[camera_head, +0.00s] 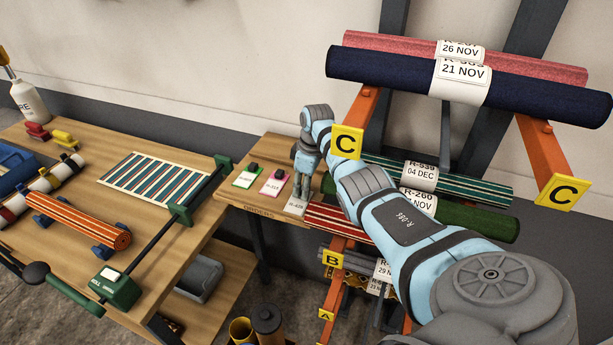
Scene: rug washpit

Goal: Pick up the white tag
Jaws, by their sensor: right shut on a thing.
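The white tag (295,208) lies at the right end of a row of tags on the small wooden shelf beside the workbench. My right gripper (300,194) points down at the tag's upper part and is shut on it, hiding that end. The tag seems to be at shelf level; I cannot tell if it is lifted. My left gripper is not in view.
A green tag (243,180) and a pink tag (271,187), each with a dark block on it, lie left of the white tag. Orange rack arms with yellow "C" plates (347,142) and rolled rugs (470,83) stand close to my right arm. The workbench (165,235) holds a striped rug piece.

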